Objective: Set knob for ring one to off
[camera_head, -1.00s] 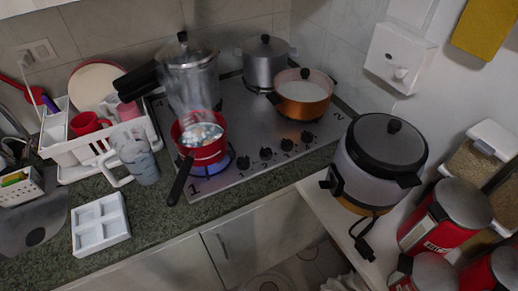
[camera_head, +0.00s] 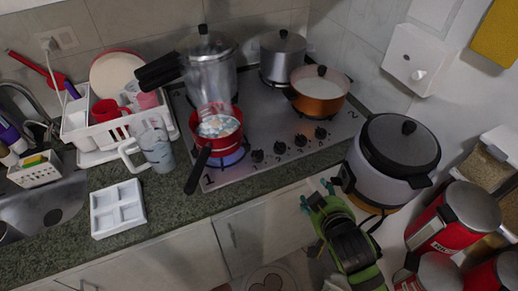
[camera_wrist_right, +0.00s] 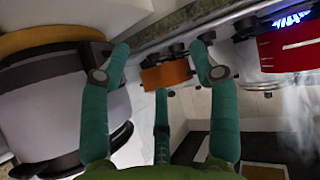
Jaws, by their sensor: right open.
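The steel hob (camera_head: 283,115) has a row of dark knobs along its front edge. The leftmost knob (camera_head: 257,155) is nearest the printed "1"; its setting is too small to read. A blue flame (camera_head: 232,160) burns under the red saucepan (camera_head: 217,133) at the front left; the flame also shows in the right wrist view (camera_wrist_right: 292,19). My right gripper (camera_head: 316,195) is open and empty, in front of the counter edge and below the right-hand knobs, apart from them. In the right wrist view, its spread fingers (camera_wrist_right: 160,58) face the hob's knob edge. My left gripper is out of view.
A rice cooker (camera_head: 392,160) stands close to the right of my right gripper. An orange pot (camera_head: 317,94) and steel pots stand further back. The space before the cabinets is free.

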